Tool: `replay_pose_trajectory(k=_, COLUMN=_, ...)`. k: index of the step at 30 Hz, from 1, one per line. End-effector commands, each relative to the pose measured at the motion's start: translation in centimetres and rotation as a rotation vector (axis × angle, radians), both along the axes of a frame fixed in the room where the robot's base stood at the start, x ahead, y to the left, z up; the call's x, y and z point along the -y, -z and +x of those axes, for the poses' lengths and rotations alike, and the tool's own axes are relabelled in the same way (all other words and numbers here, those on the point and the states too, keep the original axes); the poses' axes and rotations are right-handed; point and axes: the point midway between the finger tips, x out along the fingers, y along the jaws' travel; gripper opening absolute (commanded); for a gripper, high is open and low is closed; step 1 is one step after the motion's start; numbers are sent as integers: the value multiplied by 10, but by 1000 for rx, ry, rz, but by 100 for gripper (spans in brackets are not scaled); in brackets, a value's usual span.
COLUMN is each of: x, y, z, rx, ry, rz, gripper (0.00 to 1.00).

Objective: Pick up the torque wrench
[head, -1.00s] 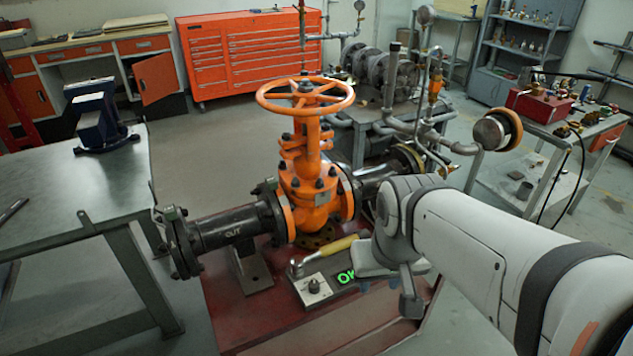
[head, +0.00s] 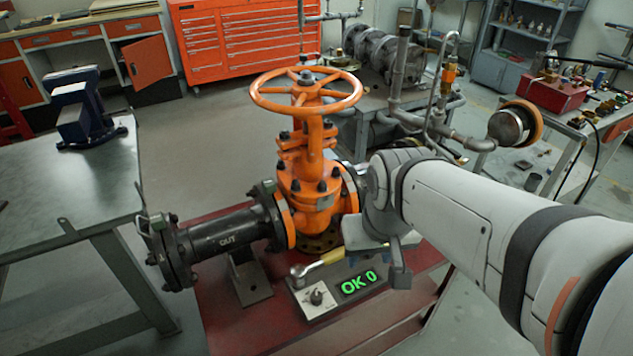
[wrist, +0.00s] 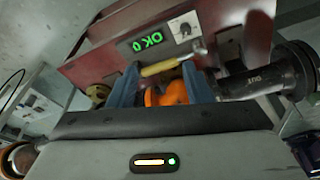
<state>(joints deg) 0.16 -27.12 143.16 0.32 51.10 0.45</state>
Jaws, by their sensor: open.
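The torque wrench has a yellow handle (head: 337,256) and a silver head. It lies beside the display box on the red base in front of the valve. In the head view my gripper (head: 392,262) is over the wrench's right end and hides part of it. In the wrist view the blue fingers of my gripper (wrist: 159,72) are apart. The yellow handle of the torque wrench (wrist: 163,67) shows across the gap near the fingertips, with its silver head past the right finger. I cannot tell how far the tips are from it.
An orange gate valve with a handwheel (head: 306,90) stands close behind the wrench. A black pipe marked OUT (head: 228,234) runs left from it. The display (head: 357,283) reads OK 0 in green. A metal table (head: 70,190) is at the left.

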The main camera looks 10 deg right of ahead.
Motion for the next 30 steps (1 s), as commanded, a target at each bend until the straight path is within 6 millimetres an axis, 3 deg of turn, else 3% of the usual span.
replay_pose_trajectory(k=5, x=-6, y=52, z=34, rx=19, ry=182, rz=109, gripper=54)
replay_pose_trajectory(k=9, x=-9, y=111, z=81, rx=46, ry=479, rz=259, gripper=54)
replay_pose_trajectory(k=15, x=0, y=182, z=142, rx=78, ry=892, rz=438, gripper=54)
replay_pose_trajectory(k=21, x=10, y=216, z=171, rx=96, ry=1117, rz=524, gripper=54)
replay_pose_trajectory(k=30, x=8, y=242, z=187, rx=100, ry=1151, rz=537, gripper=54)
